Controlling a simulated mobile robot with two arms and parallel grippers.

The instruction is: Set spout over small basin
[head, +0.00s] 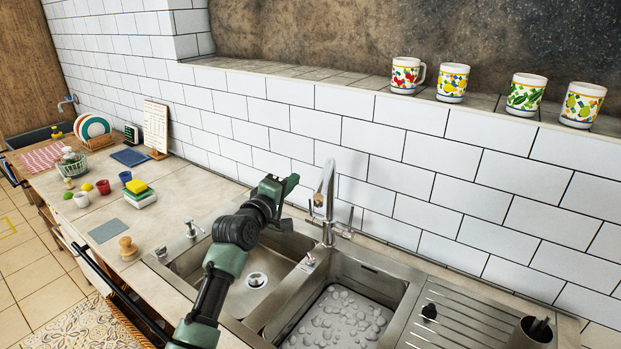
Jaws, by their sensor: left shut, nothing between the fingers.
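A chrome tap with a tall curved spout (325,178) stands at the back of the double sink, behind the divider between the basins. The spout's end hangs near the tap body, and I cannot tell exactly which basin it is above. The left basin (190,262) is empty with a round drain, partly hidden by my arm. The right basin (385,292) holds water with foam. I cannot tell for sure which basin is smaller. My left gripper (292,186) is shut and empty, just left of the spout and apart from it in the picture. My right gripper is not in view.
A tiled wall with a ledge bearing several mugs (453,82) rises behind the sink. A ribbed drainboard (470,318) with a dark stopper (429,312) and a utensil cup (530,333) lies right. Sponges (138,190), cups and a plate rack (98,140) stand left.

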